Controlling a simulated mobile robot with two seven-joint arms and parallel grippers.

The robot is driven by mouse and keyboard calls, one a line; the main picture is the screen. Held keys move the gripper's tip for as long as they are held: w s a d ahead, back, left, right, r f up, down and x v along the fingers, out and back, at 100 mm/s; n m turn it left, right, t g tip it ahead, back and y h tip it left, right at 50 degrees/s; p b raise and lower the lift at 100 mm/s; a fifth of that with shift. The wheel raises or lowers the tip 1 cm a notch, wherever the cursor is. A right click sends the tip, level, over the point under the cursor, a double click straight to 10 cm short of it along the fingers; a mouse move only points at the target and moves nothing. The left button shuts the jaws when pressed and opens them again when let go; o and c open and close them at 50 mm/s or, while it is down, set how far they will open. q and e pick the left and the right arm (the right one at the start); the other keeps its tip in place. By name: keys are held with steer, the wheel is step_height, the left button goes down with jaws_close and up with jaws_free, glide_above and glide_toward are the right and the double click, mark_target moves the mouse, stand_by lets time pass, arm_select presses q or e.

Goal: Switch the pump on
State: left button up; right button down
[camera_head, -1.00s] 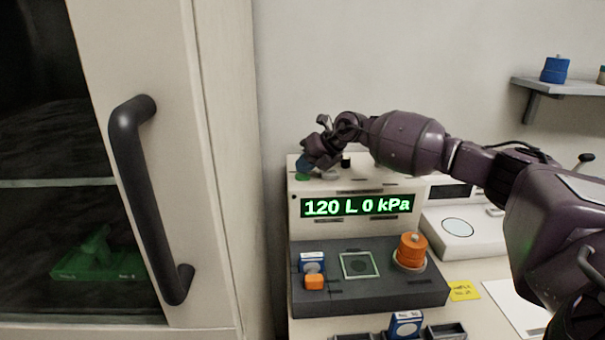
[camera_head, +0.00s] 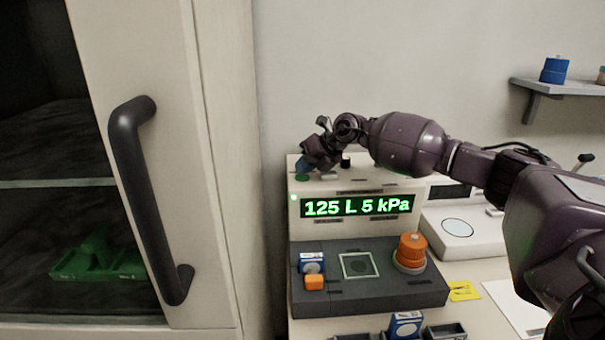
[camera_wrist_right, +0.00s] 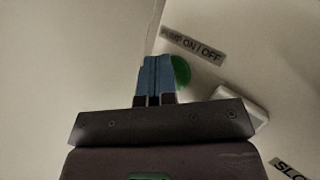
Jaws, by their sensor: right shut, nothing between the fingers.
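The pump is a cream and dark grey machine (camera_head: 350,232) on the bench, and its display (camera_head: 357,205) reads "125 L 5 kPa". A small light (camera_head: 294,198) at the left of its front glows green. My right gripper (camera_head: 303,172) is at the green button (camera_head: 301,178) on the left of the machine's top. In the right wrist view its blue fingers (camera_wrist_right: 158,77) are shut with nothing between them and partly cover the green button (camera_wrist_right: 182,72). A label "ON / OFF" (camera_wrist_right: 192,46) lies beside it. Whether the fingertips touch the button is hard to tell.
An orange weight-like piece (camera_head: 412,248), a small blue-white box (camera_head: 311,263) and an orange block (camera_head: 314,282) sit on the machine's dark deck. A cabinet with a black handle (camera_head: 140,190) stands left. A white device (camera_head: 462,232) is to the right.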

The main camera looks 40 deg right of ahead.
arm_select(q)
steer(key=shift+w+r+p, duration=0.25)
steer(key=shift+r+p, duration=0.15)
steer(key=shift+r, duration=0.3)
arm_select(e)
steer(key=shift+r, duration=1.1)
arm_select(q)
steer(key=r+p, duration=0.1)
steer(key=w+r+p, duration=0.1)
steer(key=r, duration=0.1)
steer(key=shift+r+t, duration=0.15)
steer(key=shift+t, duration=0.15)
arm_select(e)
step_height(320, 180, up, 5)
